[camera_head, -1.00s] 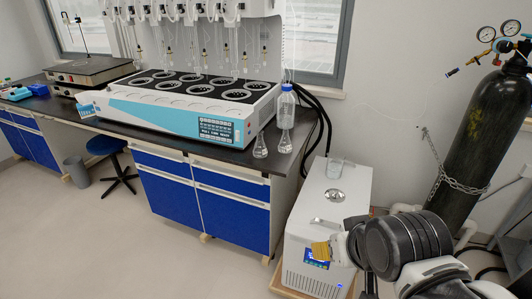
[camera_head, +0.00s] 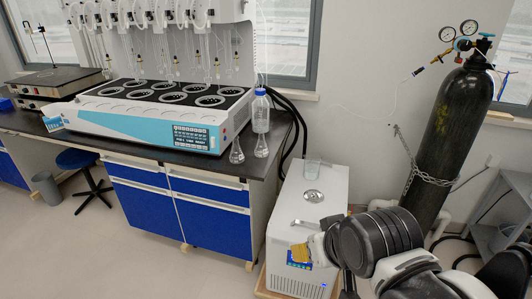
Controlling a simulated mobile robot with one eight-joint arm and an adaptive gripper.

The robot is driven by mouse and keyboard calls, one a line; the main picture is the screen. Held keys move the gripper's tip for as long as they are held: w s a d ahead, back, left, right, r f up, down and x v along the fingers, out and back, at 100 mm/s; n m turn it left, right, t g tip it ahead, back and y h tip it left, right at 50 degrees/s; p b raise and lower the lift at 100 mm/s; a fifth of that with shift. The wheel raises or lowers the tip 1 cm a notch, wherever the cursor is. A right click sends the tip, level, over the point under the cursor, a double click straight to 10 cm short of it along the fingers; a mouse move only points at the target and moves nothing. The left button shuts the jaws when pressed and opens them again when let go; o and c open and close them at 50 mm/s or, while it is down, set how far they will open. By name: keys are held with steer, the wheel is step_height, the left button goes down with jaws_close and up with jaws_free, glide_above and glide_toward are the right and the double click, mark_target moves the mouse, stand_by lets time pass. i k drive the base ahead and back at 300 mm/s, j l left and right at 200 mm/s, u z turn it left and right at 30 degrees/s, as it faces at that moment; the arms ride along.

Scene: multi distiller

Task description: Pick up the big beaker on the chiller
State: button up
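The chiller (camera_head: 285,228) is a white box on the floor at the right end of the lab bench, with a round cap, a handle and a small blue display. My arm covers the chiller's right front.
The bench (camera_head: 220,168) carries a blue and white distiller (camera_head: 150,130), a blue-capped bottle (camera_head: 261,112) and two flasks (camera_head: 237,152) near its right end. A black gas cylinder (camera_head: 450,135) stands chained at the right. Black hoses run behind the chiller. Floor in front is clear.

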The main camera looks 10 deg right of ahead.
mark_target(311, 166)
steer(key=i+j+z, duration=0.45)
steer(key=i+j, duration=0.45)
